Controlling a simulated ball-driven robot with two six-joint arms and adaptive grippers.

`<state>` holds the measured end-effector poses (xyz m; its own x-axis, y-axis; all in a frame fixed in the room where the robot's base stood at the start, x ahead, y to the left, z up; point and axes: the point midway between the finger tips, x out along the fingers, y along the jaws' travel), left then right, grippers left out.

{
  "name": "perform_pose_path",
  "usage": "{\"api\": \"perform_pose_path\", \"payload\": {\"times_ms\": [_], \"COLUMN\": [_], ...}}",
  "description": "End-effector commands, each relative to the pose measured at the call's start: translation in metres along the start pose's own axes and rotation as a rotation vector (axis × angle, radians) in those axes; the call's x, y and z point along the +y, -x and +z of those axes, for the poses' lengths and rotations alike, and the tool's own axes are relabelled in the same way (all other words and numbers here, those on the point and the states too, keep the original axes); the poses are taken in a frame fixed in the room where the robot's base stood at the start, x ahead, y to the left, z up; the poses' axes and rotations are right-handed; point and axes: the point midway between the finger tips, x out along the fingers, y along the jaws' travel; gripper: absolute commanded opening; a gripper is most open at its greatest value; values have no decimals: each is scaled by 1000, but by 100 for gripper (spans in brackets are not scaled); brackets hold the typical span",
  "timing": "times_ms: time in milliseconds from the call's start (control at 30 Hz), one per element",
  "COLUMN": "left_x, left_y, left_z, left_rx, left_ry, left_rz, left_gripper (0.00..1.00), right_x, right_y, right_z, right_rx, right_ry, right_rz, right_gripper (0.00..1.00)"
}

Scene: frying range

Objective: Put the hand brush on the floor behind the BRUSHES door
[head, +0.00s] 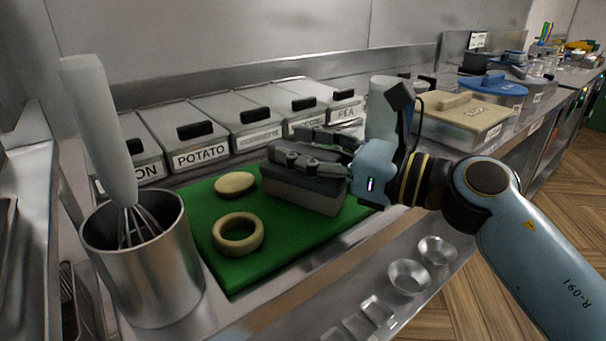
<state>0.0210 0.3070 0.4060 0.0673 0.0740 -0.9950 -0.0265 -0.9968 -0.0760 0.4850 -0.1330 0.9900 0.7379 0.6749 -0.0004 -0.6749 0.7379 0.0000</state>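A dark grey block (305,190) with a lighter grey lower part stands on the green cutting board (240,268); I cannot tell whether it is the hand brush. My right gripper (305,149) reaches in from the right, with its fingers just over the top of this block. One finger shows nearer and one farther; whether they grip anything is unclear. No hand brush shows clearly on the floor (480,285), and no door with a readable BRUSHES label shows. My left gripper is not in view.
A steel pot (143,260) with a whisk (105,140) stands at the left. A ring (237,234) and a disc (235,184) lie on the board. Labelled lidded bins (203,154) line the back. Small metal cups (408,277) sit along the front. Wooden floor is clear at right.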

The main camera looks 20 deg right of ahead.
Motion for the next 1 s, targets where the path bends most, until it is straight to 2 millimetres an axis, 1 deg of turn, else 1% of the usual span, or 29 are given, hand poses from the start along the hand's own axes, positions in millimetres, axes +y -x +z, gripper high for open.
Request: {"api": "perform_pose_path", "payload": {"times_ms": [33,233,533,667,767,933,967,1000], "left_x": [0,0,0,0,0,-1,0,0], "left_y": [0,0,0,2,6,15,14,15], "left_z": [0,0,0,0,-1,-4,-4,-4], "left_rx": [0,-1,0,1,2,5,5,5], "left_ry": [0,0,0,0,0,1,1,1], "left_rz": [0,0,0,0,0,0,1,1], "left_gripper": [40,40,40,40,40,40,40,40], "right_x": [0,0,0,0,0,0,0,-1], "right_y": [0,0,0,0,0,1,9,18], "right_z": [0,0,1,7,18,48,47,51], "right_rx": [0,0,-1,-1,-3,-4,3,6], "right_ry": [0,0,0,3,4,5,7,9], "right_rz": [0,0,0,0,0,-1,-1,0], "right_gripper": [26,0,0,0,0,0,0,0]}}
